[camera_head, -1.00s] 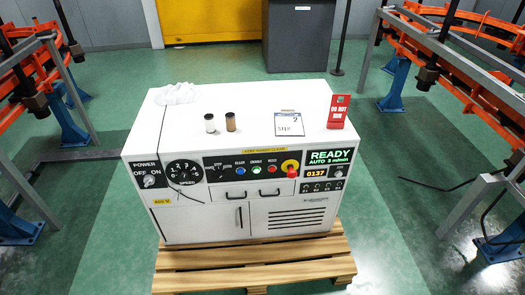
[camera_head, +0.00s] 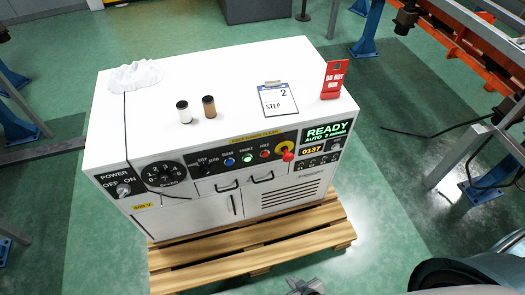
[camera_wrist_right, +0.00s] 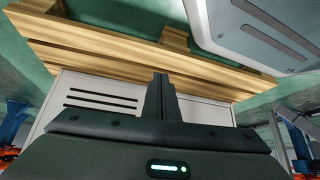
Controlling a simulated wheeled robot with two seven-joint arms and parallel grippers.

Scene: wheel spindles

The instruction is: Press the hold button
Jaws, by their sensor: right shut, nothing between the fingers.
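The white control cabinet (camera_head: 205,80) stands on a wooden pallet. On its front panel is a row of small buttons: a blue one, a green lit one (camera_head: 247,158) and a red one (camera_head: 265,154), whose small label looks like HOLD. A larger red mushroom knob (camera_head: 287,155) on yellow sits just right of them. My right gripper (camera_head: 304,286) shows at the bottom edge, below and apart from the panel. In the right wrist view its fingers (camera_wrist_right: 161,95) are together and empty, with the pallet and vent slots behind. My left gripper is out of view.
The pallet (camera_head: 250,255) juts out in front of the cabinet. An orange rack (camera_head: 470,50) is at the right.

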